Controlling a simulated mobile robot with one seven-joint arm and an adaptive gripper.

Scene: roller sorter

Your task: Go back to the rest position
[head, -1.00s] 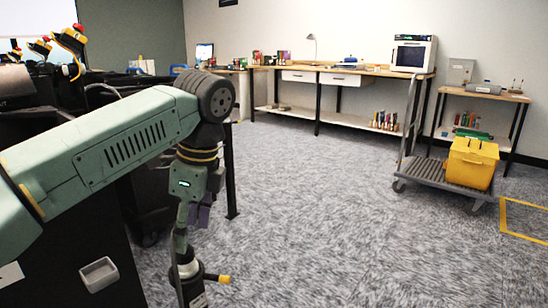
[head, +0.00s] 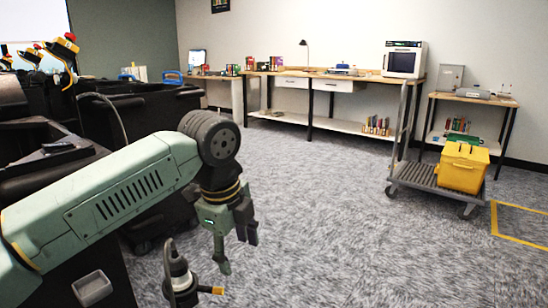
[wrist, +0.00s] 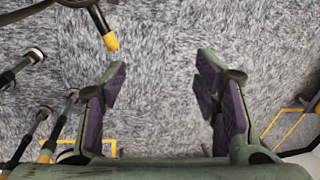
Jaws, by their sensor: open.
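My gripper (head: 235,240) hangs from my bent arm at the left of the head view, pointing down over the carpet. In the wrist view my gripper (wrist: 163,85) has its two fingers spread wide, with purple inner pads and only bare carpet between them. It holds nothing. A dark post with a yellow-tipped lever (head: 212,290) stands just below and left of the gripper in the head view, apart from it. The yellow tip also shows at the upper left of the wrist view (wrist: 111,41).
Black bins (head: 150,110) crowd the left. A platform cart (head: 410,176) with a yellow box (head: 462,168) stands at right, near yellow floor tape (head: 520,239). A long workbench (head: 345,76) lines the back wall. The carpet (head: 350,230) in the middle is clear.

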